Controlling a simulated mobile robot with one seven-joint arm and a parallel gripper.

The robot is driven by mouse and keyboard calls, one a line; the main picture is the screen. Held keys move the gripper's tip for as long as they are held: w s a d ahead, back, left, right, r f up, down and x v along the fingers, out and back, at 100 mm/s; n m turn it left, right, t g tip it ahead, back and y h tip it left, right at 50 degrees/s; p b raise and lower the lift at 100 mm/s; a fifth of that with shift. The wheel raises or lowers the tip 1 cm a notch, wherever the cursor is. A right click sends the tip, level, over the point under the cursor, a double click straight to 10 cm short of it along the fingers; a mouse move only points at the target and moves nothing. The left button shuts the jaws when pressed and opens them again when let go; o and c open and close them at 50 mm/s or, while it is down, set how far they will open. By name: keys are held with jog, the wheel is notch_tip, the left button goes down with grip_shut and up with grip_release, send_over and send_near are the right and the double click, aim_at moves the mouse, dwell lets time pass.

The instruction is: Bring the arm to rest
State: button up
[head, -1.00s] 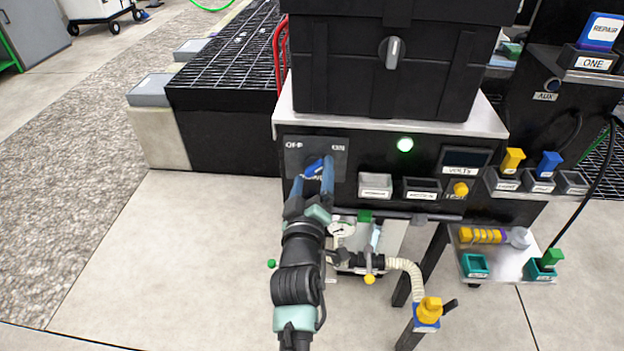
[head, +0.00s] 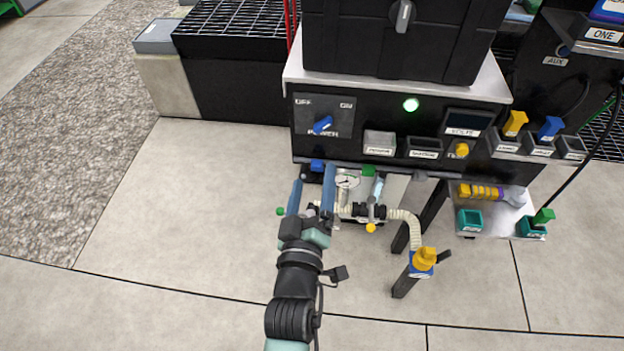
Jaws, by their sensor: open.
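My gripper (head: 314,186) is in the lower middle of the head view, in front of and below the black panel (head: 352,118). Its two blue fingers are spread apart with nothing held between them. The blue power knob (head: 323,125) on the panel stands tilted between the OFF and ON labels, its handle pointing up to the right. The gripper is apart from the knob.
A gauge (head: 347,181) and a pale hose (head: 404,216) lie close right of my fingers. A shelf with teal bins (head: 469,219) is at right. The floor (head: 170,230) at left is clear.

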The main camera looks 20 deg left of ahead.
jog(key=shift+s, duration=0.15)
dwell(0.4)
jog(key=w+d+r+m+t+h, duration=0.1)
jog(key=d+r+m+t, duration=0.15)
jog(key=r, duration=0.75)
jog(key=w+d+r+m+t+h, duration=0.15)
jog(key=d+r, duration=0.25)
jog(key=r, duration=0.7)
jog(key=w+d+r+m+t+h, duration=0.1)
jog(key=w+d+r+m+t, duration=0.15)
jog(key=r, duration=0.75)
jog(key=s+d+r+m+t+h, duration=0.1)
jog(key=s+d+r+m+t, duration=0.15)
jog(key=s+r, duration=0.65)
jog(key=s+d+r+m+t+h, duration=0.1)
jog(key=s+d+r+m, duration=0.3)
jog(key=r, duration=0.9)
notch_tip(320, 180, up, 30)
jog(key=n+p, duration=0.1)
jog(key=p, duration=3)
jog(key=shift+a+r, duration=0.15)
jog(key=shift+r, duration=0.1)
jog(key=shift+y, duration=0.25)
jog(key=shift+c, duration=0.3)
